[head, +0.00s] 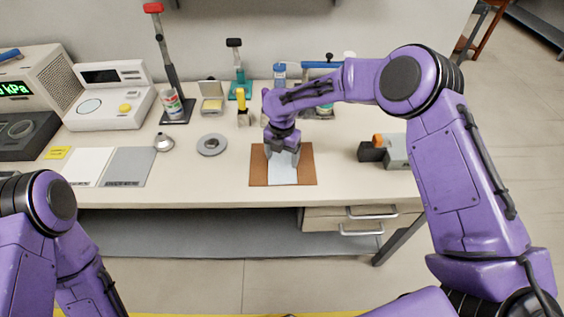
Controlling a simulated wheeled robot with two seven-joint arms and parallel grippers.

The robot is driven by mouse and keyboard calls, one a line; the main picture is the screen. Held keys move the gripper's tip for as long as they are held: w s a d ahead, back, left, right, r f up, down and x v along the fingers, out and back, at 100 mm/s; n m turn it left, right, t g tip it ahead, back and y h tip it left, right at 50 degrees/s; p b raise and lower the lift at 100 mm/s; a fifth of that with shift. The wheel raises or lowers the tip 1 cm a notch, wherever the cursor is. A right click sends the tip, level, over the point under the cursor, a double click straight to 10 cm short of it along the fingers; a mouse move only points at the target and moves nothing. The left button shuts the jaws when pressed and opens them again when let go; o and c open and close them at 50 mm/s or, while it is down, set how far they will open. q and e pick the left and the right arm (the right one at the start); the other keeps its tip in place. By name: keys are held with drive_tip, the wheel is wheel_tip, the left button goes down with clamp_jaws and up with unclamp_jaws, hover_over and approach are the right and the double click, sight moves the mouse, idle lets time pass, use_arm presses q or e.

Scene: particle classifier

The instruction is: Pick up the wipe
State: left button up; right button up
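A pale, light-blue sheet, which looks like the wipe (283,174), lies flat on a brown mat (258,176) near the front middle of the bench. My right gripper (284,157) points down directly over the back part of the sheet and hides some of it. Its fingertips are close to the sheet, but I cannot tell whether they touch it, or whether they are open or shut. My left arm is at the lower left, and its gripper is out of view.
On the bench (215,185) stand a scale (108,100), a can (172,104), a funnel (163,142), a grey ring (211,145) and a grey block device (395,150). White and grey sheets (128,167) lie at the left. The bench's front strip is clear.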

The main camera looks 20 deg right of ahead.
drive_tip(key=shift+f, duration=0.1)
clamp_jaws()
wheel_tip(320, 180, up, 21)
drive_tip(key=p, duration=1.5)
